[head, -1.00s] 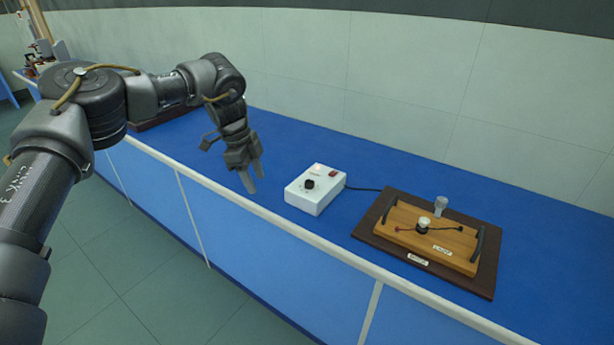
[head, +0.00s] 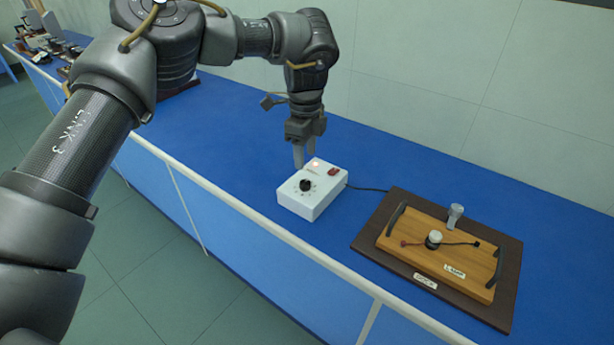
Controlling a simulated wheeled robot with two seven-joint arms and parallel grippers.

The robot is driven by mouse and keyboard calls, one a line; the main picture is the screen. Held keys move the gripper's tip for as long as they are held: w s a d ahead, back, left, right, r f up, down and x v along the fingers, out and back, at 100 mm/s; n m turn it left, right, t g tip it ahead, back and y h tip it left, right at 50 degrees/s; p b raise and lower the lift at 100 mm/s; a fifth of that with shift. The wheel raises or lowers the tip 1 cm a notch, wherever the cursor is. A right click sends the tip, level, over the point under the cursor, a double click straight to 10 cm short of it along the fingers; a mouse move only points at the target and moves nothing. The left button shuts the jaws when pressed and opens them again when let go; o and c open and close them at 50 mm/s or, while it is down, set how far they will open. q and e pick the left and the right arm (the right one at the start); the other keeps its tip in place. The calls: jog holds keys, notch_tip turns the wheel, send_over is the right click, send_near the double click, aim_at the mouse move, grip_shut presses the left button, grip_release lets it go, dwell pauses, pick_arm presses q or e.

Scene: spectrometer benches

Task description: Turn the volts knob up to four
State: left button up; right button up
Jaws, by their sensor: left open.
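A white box (head: 318,201) sits on the blue bench top, with a black round knob (head: 306,185) on its top face. Small marks ring the knob, too small to read. A red switch (head: 333,171) and a glowing reddish light (head: 316,164) are at the box's back side. My left gripper (head: 304,160) points down at the box's back left edge, behind the knob and apart from it. Its fingers are open and hold nothing. My right gripper is not in view.
A dark cable runs from the box towards a dark brown mat (head: 372,246). Other apparatus stands far left. The bench's white front edge (head: 240,211) runs close by.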

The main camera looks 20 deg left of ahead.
aim_at(306, 182)
pick_arm(q)
notch_tip(306, 182, down, 8)
jog(key=shift+w+r+p, duration=0.1)
jog(key=shift+r+p, duration=0.1)
jog(key=shift+p, duration=0.4)
jog(key=shift+f, duration=0.75)
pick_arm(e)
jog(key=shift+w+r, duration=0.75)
pick_arm(q)
jog(key=shift+c, duration=0.3)
jog(key=c, duration=0.9)
jog(key=shift+c, duration=0.2)
